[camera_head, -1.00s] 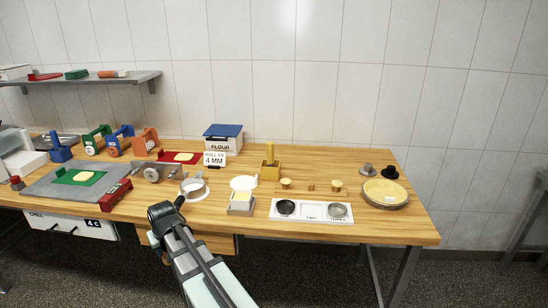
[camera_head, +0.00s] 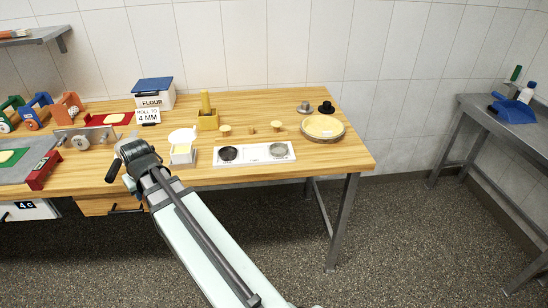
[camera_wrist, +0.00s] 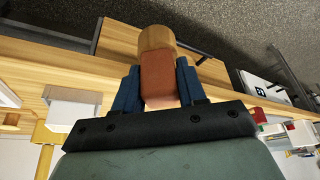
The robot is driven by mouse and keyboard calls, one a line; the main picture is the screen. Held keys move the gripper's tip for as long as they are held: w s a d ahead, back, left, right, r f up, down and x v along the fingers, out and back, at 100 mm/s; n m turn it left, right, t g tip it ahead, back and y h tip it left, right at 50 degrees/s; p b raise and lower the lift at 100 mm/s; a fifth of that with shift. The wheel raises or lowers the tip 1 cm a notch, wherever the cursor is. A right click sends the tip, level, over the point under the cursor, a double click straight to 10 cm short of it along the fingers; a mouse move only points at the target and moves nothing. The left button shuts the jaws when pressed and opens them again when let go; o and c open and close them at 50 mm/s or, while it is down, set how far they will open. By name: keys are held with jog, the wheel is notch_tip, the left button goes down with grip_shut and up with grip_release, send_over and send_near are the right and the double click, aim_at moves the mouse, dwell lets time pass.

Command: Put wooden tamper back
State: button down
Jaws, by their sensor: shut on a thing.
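The wooden tamper (camera_wrist: 158,72) is in my gripper (camera_wrist: 157,85). In the wrist view it has a reddish-brown shaft between the two blue fingers and a paler, wider wooden end beyond them. The gripper also shows in the head view (camera_head: 121,165), above the front part of the table, left of a small pale box (camera_head: 182,156); the tamper is hard to make out there. Small round-topped wooden pieces (camera_head: 225,130) (camera_head: 277,126) stand near the middle of the table, with a smaller one (camera_head: 252,130) between them.
A white tray with two round wells (camera_head: 255,153) lies at the table's front. A yellow holder with an upright handle (camera_head: 207,119), a flour bin (camera_head: 154,100) and a round pie dish (camera_head: 323,127) stand around. A roller machine (camera_head: 85,138) is left. Floor right of the table is clear.

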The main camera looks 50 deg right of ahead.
jog(key=s+d+r, duration=0.1)
jog(key=d, duration=0.4)
jog(key=d+r+m, duration=0.1)
jog(key=d, duration=0.4)
jog(key=s+d+r+m+h, duration=0.1)
jog(key=d, duration=0.4)
jog(key=shift+s+d+r, duration=0.15)
jog(key=shift+s+d, duration=0.15)
jog(key=shift+s, duration=0.05)
jog(key=s+d+r, duration=0.1)
jog(key=s+d, duration=0.1)
jog(key=d, duration=0.2)
jog(key=s+d+m, duration=0.1)
jog(key=s+d, duration=0.1)
jog(key=d, duration=0.2)
jog(key=s+d+r+m, duration=0.1)
jog(key=s+d, duration=0.1)
jog(key=d, duration=0.3)
jog(key=shift+r+h, duration=0.35)
jog(key=shift+h, duration=0.05)
jog(key=s+d+r+m, duration=0.2)
jog(key=s+d, duration=0.8)
jog(key=s+d+r+m+g+h, duration=0.1)
jog(key=s+d+r+m, duration=0.1)
jog(key=s+d, duration=0.8)
jog(key=shift+s+d+r+g, duration=0.15)
jog(key=shift+d+r+g, duration=0.15)
jog(key=shift+d+r, duration=0.35)
jog(key=shift+a+r, duration=0.1)
jog(key=shift+f, duration=4.8)
